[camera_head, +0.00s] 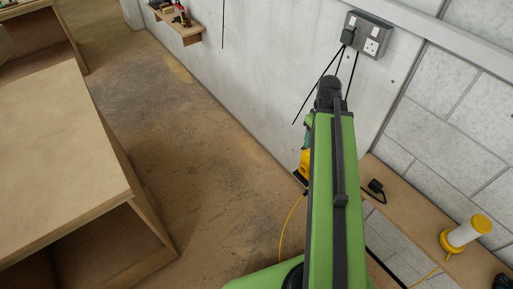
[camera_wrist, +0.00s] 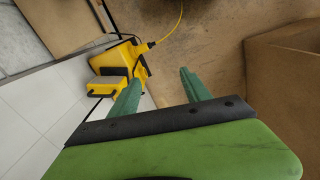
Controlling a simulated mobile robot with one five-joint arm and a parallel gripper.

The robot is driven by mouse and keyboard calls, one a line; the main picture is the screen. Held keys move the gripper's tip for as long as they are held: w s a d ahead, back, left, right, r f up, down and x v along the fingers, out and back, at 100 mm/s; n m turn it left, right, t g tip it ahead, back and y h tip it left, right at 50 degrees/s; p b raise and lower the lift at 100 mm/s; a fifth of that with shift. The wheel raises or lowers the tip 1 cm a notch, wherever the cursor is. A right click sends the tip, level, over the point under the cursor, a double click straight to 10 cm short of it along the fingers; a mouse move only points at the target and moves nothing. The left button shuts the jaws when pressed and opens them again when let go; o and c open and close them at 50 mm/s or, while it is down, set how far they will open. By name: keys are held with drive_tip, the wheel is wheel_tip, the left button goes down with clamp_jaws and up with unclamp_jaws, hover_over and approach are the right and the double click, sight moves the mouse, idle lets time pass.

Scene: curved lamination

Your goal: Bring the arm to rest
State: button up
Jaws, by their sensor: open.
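My gripper (camera_wrist: 156,91) shows in the wrist view with its two green fingers apart and nothing between them. Beyond the left finger, a yellow machine (camera_wrist: 121,66) with a yellow cable stands low down, apart from the fingers as far as I can tell. In the head view my green arm reaches up and away from the lower middle, towards the wall. The fingers are mostly hidden behind the arm there. A piece of the yellow machine (camera_head: 303,165) shows just left of the arm.
A wooden bench (camera_head: 60,150) with open compartments stands at the left. A wall socket (camera_head: 368,35) with a black plug is above the arm. A wooden shelf (camera_head: 410,225) at the right holds a yellow-and-white cylinder (camera_head: 466,234). The brown floor (camera_head: 190,150) between bench and wall is clear.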

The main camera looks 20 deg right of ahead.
drive_tip(key=w+a+m, duration=0.1)
drive_tip(key=a, duration=1.2)
drive_tip(key=w+a, duration=0.2)
drive_tip(key=a, duration=1.2)
drive_tip(key=shift+w+m, duration=0.25)
drive_tip(key=shift+m, duration=0.15)
drive_tip(key=o, duration=0.3)
drive_tip(key=shift+d, duration=0.1)
drive_tip(key=shift+o, duration=0.2)
